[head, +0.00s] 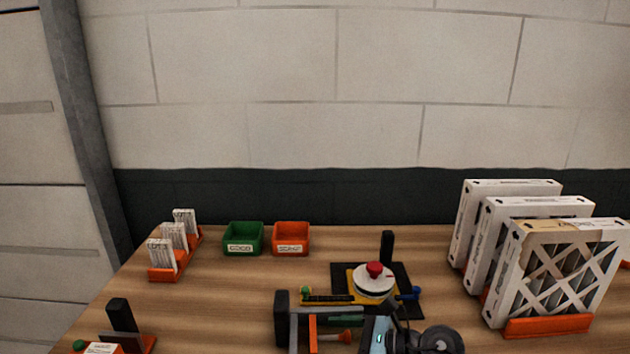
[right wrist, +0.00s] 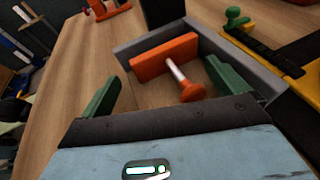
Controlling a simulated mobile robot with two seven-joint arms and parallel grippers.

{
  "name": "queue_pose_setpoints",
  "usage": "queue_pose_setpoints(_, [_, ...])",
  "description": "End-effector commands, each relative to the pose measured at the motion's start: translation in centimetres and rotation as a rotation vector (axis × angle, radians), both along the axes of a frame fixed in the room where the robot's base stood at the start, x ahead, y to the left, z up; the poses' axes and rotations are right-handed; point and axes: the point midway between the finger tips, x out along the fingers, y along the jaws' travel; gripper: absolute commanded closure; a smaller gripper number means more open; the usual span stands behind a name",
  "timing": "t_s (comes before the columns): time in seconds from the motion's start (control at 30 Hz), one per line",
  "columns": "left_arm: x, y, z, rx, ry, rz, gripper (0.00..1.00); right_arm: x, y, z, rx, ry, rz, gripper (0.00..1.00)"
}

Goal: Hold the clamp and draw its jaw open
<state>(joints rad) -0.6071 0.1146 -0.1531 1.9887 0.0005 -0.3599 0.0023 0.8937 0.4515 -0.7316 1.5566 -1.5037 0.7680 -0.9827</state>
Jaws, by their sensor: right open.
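The clamp (head: 313,312) stands at the near middle of the table: a grey frame beside a black block, with an orange jaw (right wrist: 165,57) inside it. A silver screw (right wrist: 177,70) joins the jaw to an orange knob (right wrist: 192,92). My right gripper (right wrist: 163,76), with a pale blue body and green fingers, is open over the clamp. In the right wrist view its fingers stand apart on either side of the jaw and knob, with nothing gripped. Whether a finger touches the frame I cannot tell. My left gripper is not in view.
Just behind the clamp is a black mat (head: 405,272) with a yellow plate and a red-knobbed white disc (head: 374,280). Boxed white filters (head: 550,275) stand right. A green bin (head: 243,238) and orange bin (head: 291,238) stand back left.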

Motion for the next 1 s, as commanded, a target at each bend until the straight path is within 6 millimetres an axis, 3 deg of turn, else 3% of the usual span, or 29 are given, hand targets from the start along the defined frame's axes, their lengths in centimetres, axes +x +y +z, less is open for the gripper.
queue_pose_setpoints(0.07, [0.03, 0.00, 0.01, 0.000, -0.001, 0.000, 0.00, 0.00, 0.02, -0.02, 0.000, 0.000, 0.000, 0.00])
queue_pose_setpoints(0.13, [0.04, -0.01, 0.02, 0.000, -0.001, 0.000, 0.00, 0.01, 0.00, -0.01, 0.000, 0.000, 0.000, 0.07])
queue_pose_setpoints(0.4, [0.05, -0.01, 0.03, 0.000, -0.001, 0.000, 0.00, -0.01, -0.01, -0.03, 0.000, 0.001, 0.000, 0.43])
queue_pose_setpoints(0.5, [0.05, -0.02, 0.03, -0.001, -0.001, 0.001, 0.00, -0.01, -0.02, -0.03, 0.000, 0.001, 0.000, 0.50])
queue_pose_setpoints(0.53, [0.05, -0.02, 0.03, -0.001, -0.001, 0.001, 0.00, -0.01, -0.03, -0.03, 0.000, 0.001, 0.000, 0.60])
queue_pose_setpoints(0.73, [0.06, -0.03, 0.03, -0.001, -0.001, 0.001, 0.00, -0.02, -0.02, -0.02, 0.000, 0.001, 0.000, 0.86])
queue_pose_setpoints(1.0, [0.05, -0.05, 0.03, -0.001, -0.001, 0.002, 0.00, -0.04, -0.01, -0.03, 0.000, 0.001, 0.001, 0.88])
